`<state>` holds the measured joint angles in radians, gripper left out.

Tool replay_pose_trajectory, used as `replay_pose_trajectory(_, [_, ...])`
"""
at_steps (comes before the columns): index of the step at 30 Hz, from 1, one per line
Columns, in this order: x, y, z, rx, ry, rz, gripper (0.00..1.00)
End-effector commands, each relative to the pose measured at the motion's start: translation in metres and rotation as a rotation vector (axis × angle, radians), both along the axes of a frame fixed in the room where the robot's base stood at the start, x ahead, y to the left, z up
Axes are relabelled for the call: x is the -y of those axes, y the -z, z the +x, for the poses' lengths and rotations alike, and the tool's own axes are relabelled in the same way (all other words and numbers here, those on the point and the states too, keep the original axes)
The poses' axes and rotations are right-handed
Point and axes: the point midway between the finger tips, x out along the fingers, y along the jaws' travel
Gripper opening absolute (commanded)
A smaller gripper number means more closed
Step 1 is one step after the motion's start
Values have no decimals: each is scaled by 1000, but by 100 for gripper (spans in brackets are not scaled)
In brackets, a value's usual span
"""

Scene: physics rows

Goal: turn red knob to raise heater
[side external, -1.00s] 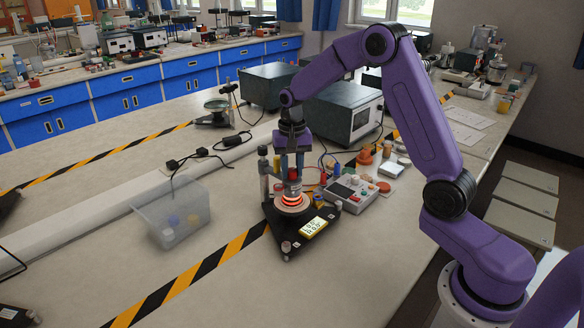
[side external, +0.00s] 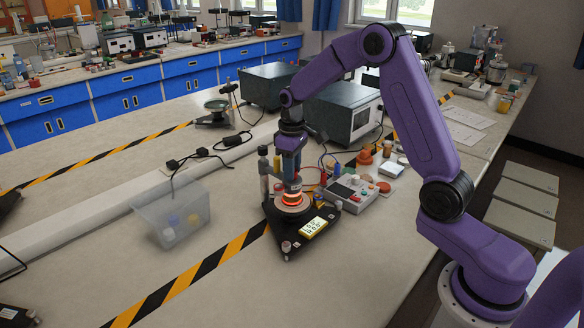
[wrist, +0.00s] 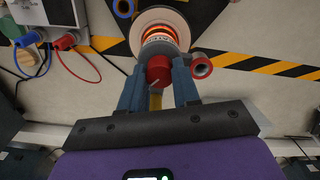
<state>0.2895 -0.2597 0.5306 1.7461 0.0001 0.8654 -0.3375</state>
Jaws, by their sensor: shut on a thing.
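The red knob (wrist: 158,70) shows in the wrist view between the two blue fingers of my gripper (wrist: 158,80), which is shut on it. A white pointer line marks the knob. Just beyond it, the heater (wrist: 158,30) glows orange inside a pale round ring; it also glows in the side view (side external: 293,199). In the side view my gripper (side external: 291,178) points down above the heater and hides the knob.
A clear bin (side external: 172,215) with small coloured items stands to the left. A control box with buttons (side external: 352,193) and cables are close on the right. A dark metal post (side external: 264,174) rises beside my gripper.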

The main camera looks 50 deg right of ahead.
Motion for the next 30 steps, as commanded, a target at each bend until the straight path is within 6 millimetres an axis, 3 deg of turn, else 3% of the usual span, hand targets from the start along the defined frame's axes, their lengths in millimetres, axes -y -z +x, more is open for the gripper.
replay_pose_trajectory(15, [0, -1, 0, 1, -461, 0, 1])
replay_pose_trajectory(30, [0, -1, 0, 2, -677, 0, 1])
